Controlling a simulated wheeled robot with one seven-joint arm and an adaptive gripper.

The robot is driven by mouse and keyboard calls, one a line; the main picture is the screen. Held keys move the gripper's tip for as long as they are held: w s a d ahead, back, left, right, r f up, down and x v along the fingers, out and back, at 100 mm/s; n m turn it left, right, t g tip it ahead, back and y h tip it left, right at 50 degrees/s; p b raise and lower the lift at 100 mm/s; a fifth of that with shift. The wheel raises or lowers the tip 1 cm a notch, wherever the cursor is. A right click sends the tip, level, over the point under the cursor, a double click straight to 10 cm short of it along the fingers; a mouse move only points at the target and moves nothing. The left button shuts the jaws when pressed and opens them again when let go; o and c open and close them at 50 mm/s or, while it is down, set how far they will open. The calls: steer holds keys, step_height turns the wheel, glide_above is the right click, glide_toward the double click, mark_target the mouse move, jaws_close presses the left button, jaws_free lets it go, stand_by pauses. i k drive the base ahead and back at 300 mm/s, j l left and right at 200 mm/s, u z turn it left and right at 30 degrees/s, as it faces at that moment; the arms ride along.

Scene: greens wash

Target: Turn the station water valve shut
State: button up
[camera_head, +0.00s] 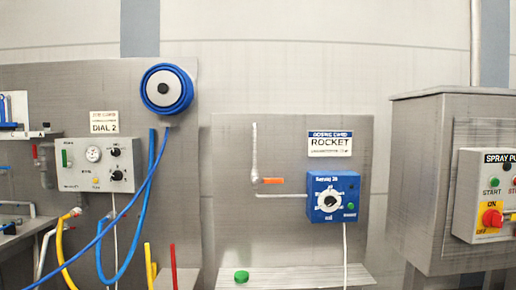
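A valve with an orange lever handle (273,181) is on the middle steel panel, between a thin grey pipe and a blue dosing box. The lever lies level and points right, across the upright pipe (254,150). A second small valve with a red handle (35,153) is on a pipe at the far left. I cannot tell which of them is the station water valve. My gripper is not in view.
The blue dosing box (333,196) has a dial, below a ROCKET sign (330,143). A green round button (241,276) is on the ledge below. A blue hose reel (167,89) and DIAL 2 control box (96,166) are left. A steel cabinet (418,175) stands right.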

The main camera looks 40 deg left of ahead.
mark_target(34, 150)
steer(key=j+u, duration=0.3)
steer(key=u, duration=0.2)
steer(key=j+u, duration=0.45)
steer(key=i+j+u, duration=0.15)
steer(key=u, duration=0.35)
steer(key=i+j+u, duration=0.15)
steer(key=u, duration=0.3)
steer(key=i+j+u, duration=0.3)
steer(key=i+j, duration=0.2)
steer(key=i+j+u, duration=0.3)
steer(key=i, duration=0.3)
steer(key=i+j+z, duration=0.1)
steer(key=i+j, duration=0.55)
